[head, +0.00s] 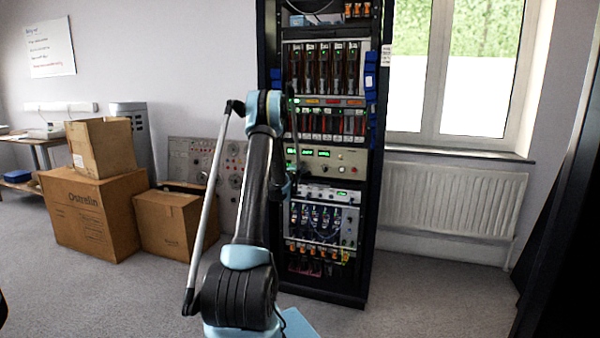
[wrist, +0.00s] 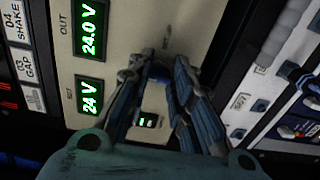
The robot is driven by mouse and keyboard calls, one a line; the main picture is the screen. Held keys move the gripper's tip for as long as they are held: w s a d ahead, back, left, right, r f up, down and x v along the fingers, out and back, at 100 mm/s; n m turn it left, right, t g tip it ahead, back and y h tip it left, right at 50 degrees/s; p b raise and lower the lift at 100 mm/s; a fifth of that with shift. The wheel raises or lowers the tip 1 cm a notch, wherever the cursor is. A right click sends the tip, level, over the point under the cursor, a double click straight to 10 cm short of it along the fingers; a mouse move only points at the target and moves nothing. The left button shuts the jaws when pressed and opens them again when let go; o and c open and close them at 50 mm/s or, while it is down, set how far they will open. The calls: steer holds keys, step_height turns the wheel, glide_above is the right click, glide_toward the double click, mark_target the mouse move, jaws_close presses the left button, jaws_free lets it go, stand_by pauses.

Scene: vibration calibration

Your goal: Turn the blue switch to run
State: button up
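The power supply panel (head: 345,160) is a beige unit in the rack, with green displays. In the wrist view its displays read 24.0 V (wrist: 90,30) and 24 V (wrist: 90,98). My gripper (wrist: 162,66) is at this panel, its two fingers apart. A small dark blue part (wrist: 159,72), perhaps the blue switch, shows between the fingertips. The fingers cover much of it, so its setting and any contact are unclear. A small lit display shows between the fingers. In the head view my arm hides most of the gripper.
The tall black rack (head: 268,30) holds several lit modules above and below the panel. Knobs and a white module (wrist: 285,75) lie close to the right finger in the wrist view. Cardboard boxes (head: 95,210) stand left, a radiator (head: 450,200) right. Carpet in front is clear.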

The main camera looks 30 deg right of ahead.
steer(key=shift+o, duration=0.4)
steer(key=v, duration=1.2)
stand_by(0.3)
steer(key=s+a+r+m+g+y, duration=0.1)
steer(key=s+a+r+m+g, duration=0.15)
steer(key=s+a+r, duration=0.55)
steer(key=s+a+r+m+g+y, duration=0.15)
steer(key=s+a+m, duration=0.3)
steer(key=a, duration=0.65)
steer(key=s+a+f+g+y, duration=0.1)
steer(key=s+a+f+y, duration=0.2)
steer(key=s+a, duration=0.7)
steer(key=s+a+f+g+y, duration=0.2)
steer(key=s+a+f+y, duration=0.2)
steer(key=s+a+f, duration=0.3)
steer(key=s+a+f+m+g+y, duration=0.1)
steer(key=s+a+f+y, duration=0.3)
steer(key=s+a, duration=1.1)
steer(key=s+f+g, duration=0.1)
steer(key=s, duration=0.2)
steer(key=shift+s+a, duration=0.2)
steer(key=shift+a, duration=0.05)
steer(key=shift+f, duration=0.15)
